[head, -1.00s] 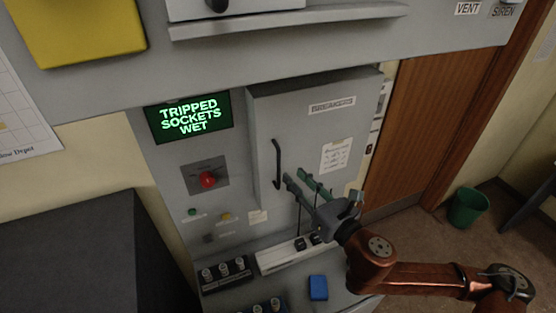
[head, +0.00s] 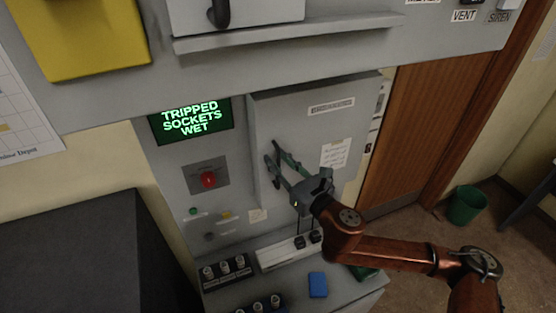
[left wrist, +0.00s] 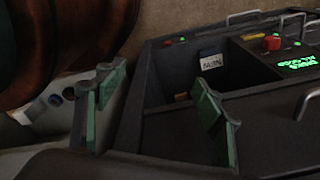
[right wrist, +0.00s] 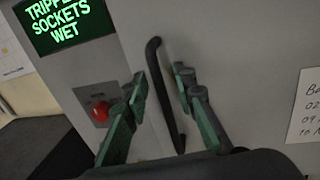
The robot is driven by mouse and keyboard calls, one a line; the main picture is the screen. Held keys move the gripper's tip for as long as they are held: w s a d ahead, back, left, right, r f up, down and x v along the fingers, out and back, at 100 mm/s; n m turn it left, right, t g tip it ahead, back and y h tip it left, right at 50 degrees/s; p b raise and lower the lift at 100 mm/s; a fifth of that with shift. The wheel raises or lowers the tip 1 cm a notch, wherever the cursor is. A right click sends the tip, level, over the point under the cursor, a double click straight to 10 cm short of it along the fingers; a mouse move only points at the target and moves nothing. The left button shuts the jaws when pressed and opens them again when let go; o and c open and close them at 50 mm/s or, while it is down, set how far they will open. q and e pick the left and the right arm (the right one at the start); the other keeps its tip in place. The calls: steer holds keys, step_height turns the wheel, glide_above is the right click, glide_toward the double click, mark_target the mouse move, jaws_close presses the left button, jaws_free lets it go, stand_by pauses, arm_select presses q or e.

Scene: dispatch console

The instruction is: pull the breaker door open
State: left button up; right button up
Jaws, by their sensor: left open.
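The breaker door (head: 290,115) is a grey panel to the right of the green-lettered screen, and it looks closed. Its dark upright bar handle (right wrist: 171,112) is near the door's left edge. My right gripper (head: 272,157) is at the handle. In the right wrist view, its green fingers (right wrist: 162,90) are apart, one on each side of the bar, with gaps showing. In the head view, the fingers partly hide the handle. My left gripper (left wrist: 160,90) is open and empty in the left wrist view; it is outside the head view.
Left of the door are the screen (head: 191,121) and a red knob (head: 208,180). Below are a white strip with black plugs (head: 285,252), a black socket block (head: 227,271) and a blue block (head: 318,285). A shelf (head: 290,36) juts out above the door.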

jaws_close()
stand_by(0.6)
